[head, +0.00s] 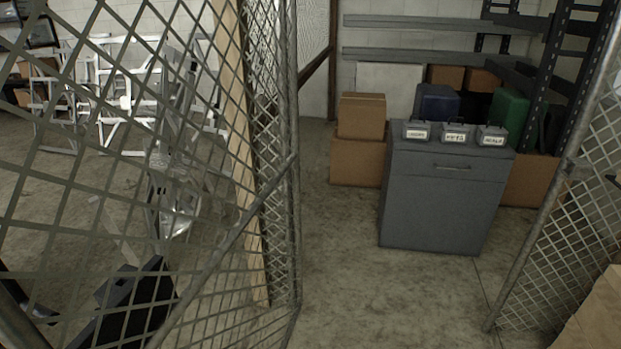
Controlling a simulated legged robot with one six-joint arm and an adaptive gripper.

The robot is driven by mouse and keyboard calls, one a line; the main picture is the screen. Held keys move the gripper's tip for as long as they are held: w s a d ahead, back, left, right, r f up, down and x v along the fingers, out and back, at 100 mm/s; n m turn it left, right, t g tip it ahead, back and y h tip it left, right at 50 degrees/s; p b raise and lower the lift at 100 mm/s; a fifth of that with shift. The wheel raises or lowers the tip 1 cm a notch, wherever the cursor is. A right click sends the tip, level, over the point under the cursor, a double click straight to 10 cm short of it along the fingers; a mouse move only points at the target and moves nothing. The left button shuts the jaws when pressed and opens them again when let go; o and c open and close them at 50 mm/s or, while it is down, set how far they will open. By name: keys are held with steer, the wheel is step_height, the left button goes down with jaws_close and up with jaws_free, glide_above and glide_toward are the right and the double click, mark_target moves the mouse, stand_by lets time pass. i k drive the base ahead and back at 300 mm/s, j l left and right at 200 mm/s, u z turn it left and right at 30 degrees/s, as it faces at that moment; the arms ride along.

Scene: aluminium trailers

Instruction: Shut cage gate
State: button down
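A chain-link panel with a grey tube frame and a diagonal brace, which looks like the cage gate (222,256), fills the left of the head view. It stands at an angle to the opening, its far edge at an upright grey post (294,190). A second mesh panel (575,250) with a slanting tube edge stands at the right. A wide gap lies between the two, so the cage is open. Which edge is hinged, I cannot tell. My gripper cannot be made out in this view.
Inside the cage stand a grey cabinet (440,205) with several small labelled boxes on top, cardboard boxes (360,117) and dark shelving (430,54). Concrete floor (365,300) is clear in the opening. Brown cardboard (597,318) sits at lower right. Aluminium frames (125,85) show through the left mesh.

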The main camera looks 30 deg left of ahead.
mark_target(141, 308)
steer(key=k+j, duration=0.4)
steer(key=k+j+u, duration=0.15)
steer(key=k+j, duration=0.2)
steer(key=j, duration=0.2)
steer(key=k+j, duration=0.35)
steer(key=j, duration=0.15)
steer(key=k+j, duration=0.15)
steer(key=j, duration=0.25)
steer(key=k+j, duration=0.15)
steer(key=j, duration=0.25)
steer(key=k+j+u, duration=0.1)
steer(key=j, duration=0.3)
steer(key=k+j, duration=0.2)
steer(key=j, duration=0.2)
steer(key=i+j+z, duration=0.1)
steer(key=i+j, duration=0.45)
steer(key=j, duration=0.25)
steer(key=z, duration=0.05)
